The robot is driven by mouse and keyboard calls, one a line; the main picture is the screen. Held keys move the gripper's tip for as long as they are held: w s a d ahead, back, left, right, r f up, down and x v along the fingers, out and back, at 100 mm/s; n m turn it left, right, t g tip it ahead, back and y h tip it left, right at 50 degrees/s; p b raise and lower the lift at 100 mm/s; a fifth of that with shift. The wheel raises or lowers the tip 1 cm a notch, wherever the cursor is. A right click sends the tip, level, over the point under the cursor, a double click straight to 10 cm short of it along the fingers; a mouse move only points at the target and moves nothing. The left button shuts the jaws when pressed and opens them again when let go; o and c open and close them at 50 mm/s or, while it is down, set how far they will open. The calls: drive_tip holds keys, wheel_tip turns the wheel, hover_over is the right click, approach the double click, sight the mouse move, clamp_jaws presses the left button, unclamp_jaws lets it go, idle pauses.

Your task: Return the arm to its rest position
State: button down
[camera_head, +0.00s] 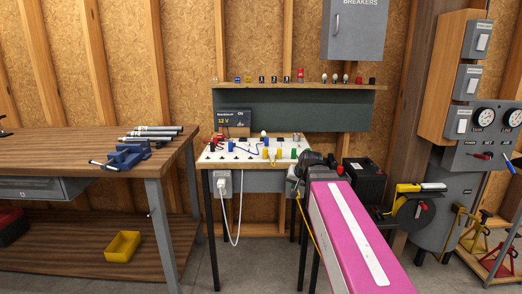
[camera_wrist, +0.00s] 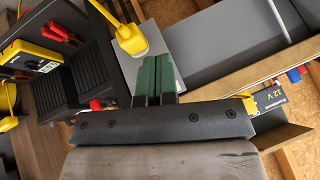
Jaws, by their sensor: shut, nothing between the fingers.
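In the wrist view my gripper (camera_wrist: 158,68) shows as two dark green fingers side by side, beyond a wide black bar with screws. The fingers are shut against each other and nothing is held between them. They point into the space over the work area, apart from the things around them as far as I can tell. In the head view I cannot clearly make out the fingers. A large pink shape with a white stripe covers the lower right middle there and hides part of the floor and the bench's right side.
A wooden workbench (camera_head: 50,148) holds a blue vise (camera_head: 122,156). A yellow meter (camera_wrist: 35,58) shows in the wrist view.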

drive_tip(key=s+d+f+g+h, duration=0.1)
drive_tip(key=s+f+g, duration=0.1)
drive_tip(key=s+f, duration=0.3)
drive_tip(key=s+d+f+n+g+h, duration=0.1)
drive_tip(key=s+f, duration=0.4)
drive_tip(key=f, duration=0.6)
drive_tip(key=s+d+f+g+h, duration=0.1)
drive_tip(key=s+d+f+g, duration=0.2)
drive_tip(key=s+f, duration=0.2)
wheel_tip(320, 180, down, 3)
drive_tip(key=shift+s+d+f, duration=0.1)
drive_tip(key=shift+s+d, duration=0.1)
drive_tip(key=shift+d, duration=0.05)
